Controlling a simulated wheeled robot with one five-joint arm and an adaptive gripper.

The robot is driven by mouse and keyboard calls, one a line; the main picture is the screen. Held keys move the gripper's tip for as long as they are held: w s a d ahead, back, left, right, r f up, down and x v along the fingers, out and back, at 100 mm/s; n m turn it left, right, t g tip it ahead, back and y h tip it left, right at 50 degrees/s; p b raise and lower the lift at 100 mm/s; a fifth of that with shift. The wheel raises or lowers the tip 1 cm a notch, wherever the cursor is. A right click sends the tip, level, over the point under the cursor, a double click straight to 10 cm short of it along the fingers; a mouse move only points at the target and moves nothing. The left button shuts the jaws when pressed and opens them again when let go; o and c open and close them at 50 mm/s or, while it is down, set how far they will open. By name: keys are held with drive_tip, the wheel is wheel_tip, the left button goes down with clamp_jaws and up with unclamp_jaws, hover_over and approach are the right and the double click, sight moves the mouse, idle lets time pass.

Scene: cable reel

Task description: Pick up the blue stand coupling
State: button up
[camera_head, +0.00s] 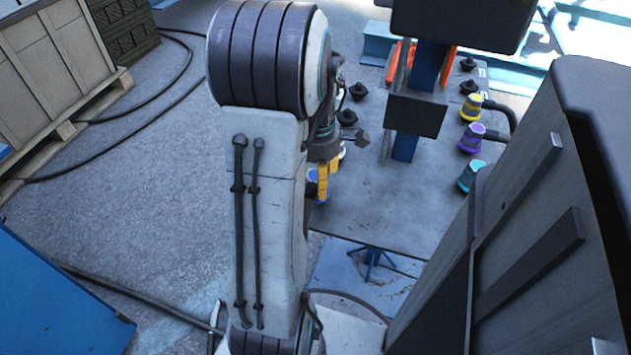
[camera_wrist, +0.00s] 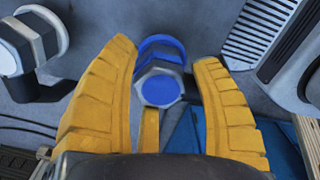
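The blue stand coupling (camera_wrist: 158,89) is between my gripper's fingers in the wrist view. It has a blue round end, a grey six-sided collar and a blue ring behind. My gripper (camera_wrist: 163,52) has yellow ribbed fingers, spread open on the left and right of the coupling, with visible gaps at both sides. Another yellow finger part shows below it. In the head view, my gripper (camera_head: 323,183) is beyond my arm, and a bit of the blue coupling (camera_head: 312,175) shows beside the yellow fingers. My arm hides much of this spot.
Yellow (camera_head: 471,107), purple (camera_head: 471,138) and teal (camera_head: 470,176) couplings stand at the right of the grey panel. A grey and white fitting (camera_wrist: 30,45) is left of my fingers. A wooden crate (camera_head: 55,70) and black cables lie at the left; open floor is between.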

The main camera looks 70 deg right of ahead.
drive_tip(key=c, duration=0.9)
drive_tip(key=shift+r, duration=0.1)
